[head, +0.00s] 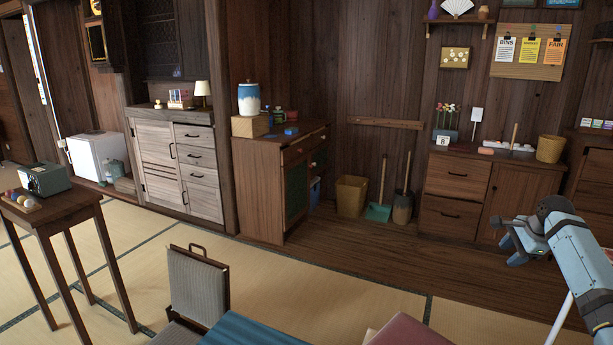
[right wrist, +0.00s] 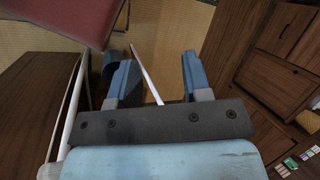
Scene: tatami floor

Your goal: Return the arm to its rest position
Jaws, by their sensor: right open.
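My right arm comes in from the right edge of the head view. Its gripper (head: 517,243) is raised in front of the wooden cabinet at the right. In the right wrist view the two blue fingers of this gripper (right wrist: 157,78) stand wide apart, with nothing held between them. A thin white rod shows beyond the fingers, and I cannot tell how far off it is. My left gripper is not in view.
A folding chair (head: 198,283) stands at the front, beside a blue surface (head: 258,330) and a dark red one (head: 408,331). A small table (head: 62,212) is at the left. The wooden cabinet (head: 455,190) stands behind my right gripper. Tatami floor (head: 300,285) lies open in the middle.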

